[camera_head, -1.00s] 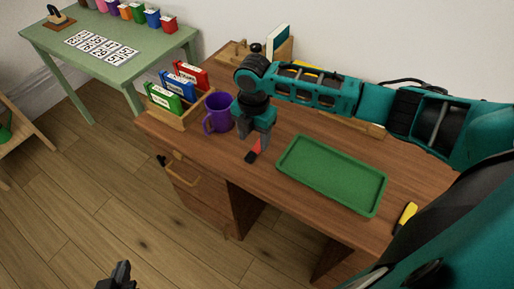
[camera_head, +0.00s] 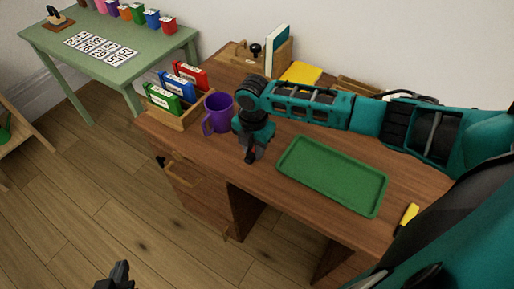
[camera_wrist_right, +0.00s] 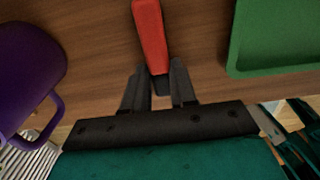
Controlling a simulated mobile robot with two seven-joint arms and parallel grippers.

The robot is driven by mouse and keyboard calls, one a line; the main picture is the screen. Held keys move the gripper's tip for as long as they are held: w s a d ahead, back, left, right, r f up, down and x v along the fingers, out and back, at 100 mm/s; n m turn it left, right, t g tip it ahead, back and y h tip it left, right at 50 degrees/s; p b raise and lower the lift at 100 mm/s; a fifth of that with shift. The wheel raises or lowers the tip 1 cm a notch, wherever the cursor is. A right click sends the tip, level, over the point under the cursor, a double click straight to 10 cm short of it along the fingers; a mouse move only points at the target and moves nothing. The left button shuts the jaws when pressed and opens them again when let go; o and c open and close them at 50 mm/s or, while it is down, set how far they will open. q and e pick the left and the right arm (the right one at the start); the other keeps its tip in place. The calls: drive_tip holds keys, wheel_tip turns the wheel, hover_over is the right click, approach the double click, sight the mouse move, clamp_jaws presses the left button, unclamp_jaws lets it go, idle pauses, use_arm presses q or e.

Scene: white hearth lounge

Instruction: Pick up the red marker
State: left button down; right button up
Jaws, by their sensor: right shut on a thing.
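The red marker (camera_wrist_right: 150,35) lies on the wooden desk (camera_head: 290,205); in the right wrist view its dark end sits between my right fingers. My right gripper (camera_wrist_right: 158,82) is shut on that end. In the head view my right gripper (camera_head: 250,156) is low at the desk's front part, between the purple mug and the green tray, and hides nearly all of the marker. My left gripper (camera_head: 116,276) is at the bottom edge, over the floor and away from the desk; its finger gap is not clear.
The purple mug (camera_head: 218,112) stands close on the left, and the green tray (camera_head: 330,176) lies close on the right. A wooden holder with colored boxes (camera_head: 187,117) stands beyond the mug. A yellow-handled tool (camera_head: 409,214) lies at the right. A green table (camera_head: 120,62) stands behind left.

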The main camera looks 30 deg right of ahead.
clamp_jaws()
drive_tip(key=shift+r, duration=0.25)
wheel_tip(320, 180, up, 20)
drive_tip(key=p, duration=0.2)
drive_tip(key=shift+f, duration=0.2)
